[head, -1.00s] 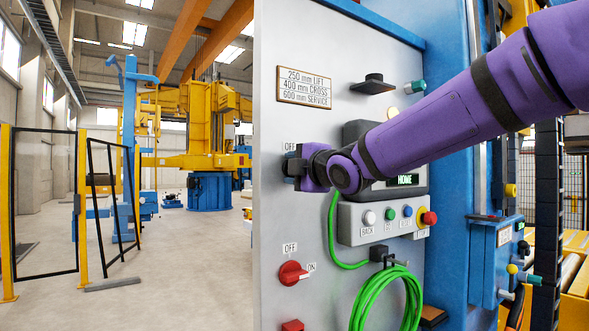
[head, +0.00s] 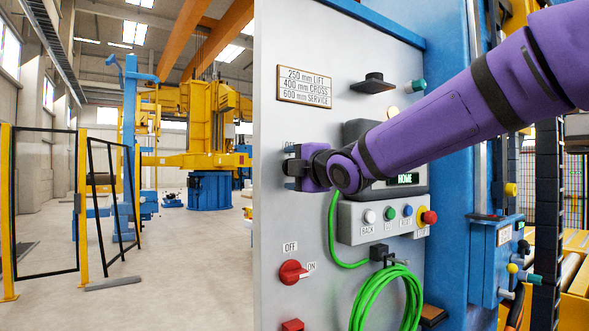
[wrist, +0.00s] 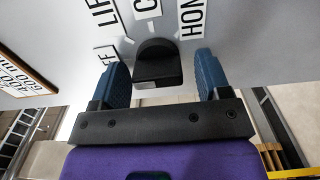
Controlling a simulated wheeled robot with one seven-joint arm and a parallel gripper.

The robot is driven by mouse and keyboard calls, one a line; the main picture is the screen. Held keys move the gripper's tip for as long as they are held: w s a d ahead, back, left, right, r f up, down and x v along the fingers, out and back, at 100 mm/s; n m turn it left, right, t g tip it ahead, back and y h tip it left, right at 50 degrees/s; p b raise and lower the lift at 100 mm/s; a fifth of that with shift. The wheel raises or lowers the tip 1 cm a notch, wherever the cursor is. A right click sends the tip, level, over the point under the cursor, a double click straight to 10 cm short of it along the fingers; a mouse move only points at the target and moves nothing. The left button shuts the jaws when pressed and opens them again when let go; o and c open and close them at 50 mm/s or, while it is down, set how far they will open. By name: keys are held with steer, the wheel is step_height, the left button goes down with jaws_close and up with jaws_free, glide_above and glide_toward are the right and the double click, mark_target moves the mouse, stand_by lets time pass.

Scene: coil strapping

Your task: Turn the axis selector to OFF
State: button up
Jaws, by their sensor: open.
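The axis selector is a black knob (wrist: 158,63) on the grey panel. In the wrist view, label plates reading partly "FF", "LIF", "C" and "HOM" fan around it. I cannot tell for certain which label it points at. My gripper (wrist: 160,76) is open, with one blue finger pad on each side of the knob and a visible gap at both sides. How deep the pads reach along the knob is unclear.
Below are a red OFF/ON switch (head: 293,272), a coiled green cable (head: 388,300) and a button box (head: 385,218) with a red stop button (head: 429,217). A black knob-like part (head: 373,83) juts out above.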

steer(key=v, duration=1.1)
steer(key=shift+w, duration=0.15)
steer(key=s+d+f+m+g+h, duration=0.1)
steer(key=s+d+f+m+h, duration=0.3)
steer(key=d+m, duration=0.35)
steer(key=s+d+f+m+g+h, duration=0.1)
steer(key=s+d+f+m+h, duration=0.4)
steer(key=d, duration=0.4)
steer(key=s+d+f+m+g, duration=0.3)
steer(key=s+f+m, duration=0.3)
steer(key=s, duration=0.2)
steer(key=s+d+f+m+g+h, duration=0.1)
steer(key=s+d+f+m+g, duration=0.3)
steer(key=s+f+m, duration=0.2)
steer(key=s, duration=0.2)
steer(key=shift+s+d+g, duration=0.25)
steer(key=shift+s+g, duration=0.05)
steer(key=shift+s, duration=0.05)
steer(key=shift+f+m, duration=0.1)
steer(key=shift+m, duration=0.15)
